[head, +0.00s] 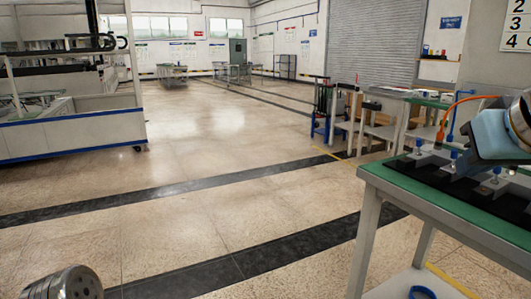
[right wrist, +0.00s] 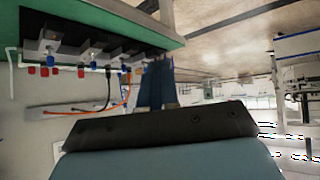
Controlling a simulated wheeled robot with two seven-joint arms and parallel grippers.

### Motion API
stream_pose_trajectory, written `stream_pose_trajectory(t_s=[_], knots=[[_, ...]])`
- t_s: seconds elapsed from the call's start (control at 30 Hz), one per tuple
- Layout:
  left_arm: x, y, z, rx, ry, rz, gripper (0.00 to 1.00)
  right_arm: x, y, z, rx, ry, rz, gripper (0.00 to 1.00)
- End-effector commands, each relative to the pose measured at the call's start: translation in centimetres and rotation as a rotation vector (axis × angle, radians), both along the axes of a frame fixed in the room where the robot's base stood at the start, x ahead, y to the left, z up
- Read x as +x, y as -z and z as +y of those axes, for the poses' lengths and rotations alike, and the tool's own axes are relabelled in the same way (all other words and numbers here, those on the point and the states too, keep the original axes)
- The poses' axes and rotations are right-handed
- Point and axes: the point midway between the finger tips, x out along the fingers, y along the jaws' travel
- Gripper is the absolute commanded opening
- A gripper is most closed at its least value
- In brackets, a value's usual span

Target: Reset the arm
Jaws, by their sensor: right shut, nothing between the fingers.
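My right gripper (head: 464,164) is at the right edge of the head view, over the green-topped workbench (head: 385,175). Its blue-grey body shows there, but its fingers are hard to make out. In the right wrist view its dark blue fingers (right wrist: 157,82) are together with nothing between them. They point toward the bench side, near a row of fittings with blue and red knobs. I cannot tell the exact gap between fingers and fittings.
A black fixture strip (head: 425,170) with metal brackets and blue knobs lies on the bench, with an orange cable (head: 455,108) above it. More benches (head: 390,110) stand behind. A white gantry frame (head: 70,130) is at left. The floor between is clear.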

Motion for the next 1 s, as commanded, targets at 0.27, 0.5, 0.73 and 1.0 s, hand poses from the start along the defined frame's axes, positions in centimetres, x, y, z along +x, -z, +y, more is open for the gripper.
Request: stream_pose_trajectory(t_s=[0.27,0.5,0.73,1.0], knots=[[0.0,0.0,0.0,0.0,0.0,0.0,0.43,3.7,3.0,0.4,0.022,-0.044,0.035,0.0],[0.0,0.0,0.0,0.0,0.0,0.0,0.43,8.3,7.7,1.2,0.06,-0.1,0.084,0.0],[0.0,0.0,0.0,0.0,0.0,0.0,0.43,14.2,16.3,3.2,0.129,-0.181,0.163,0.0],[0.0,0.0,0.0,0.0,0.0,0.0,0.43,19.2,36.6,9.5,0.304,-0.285,0.331,0.0]])
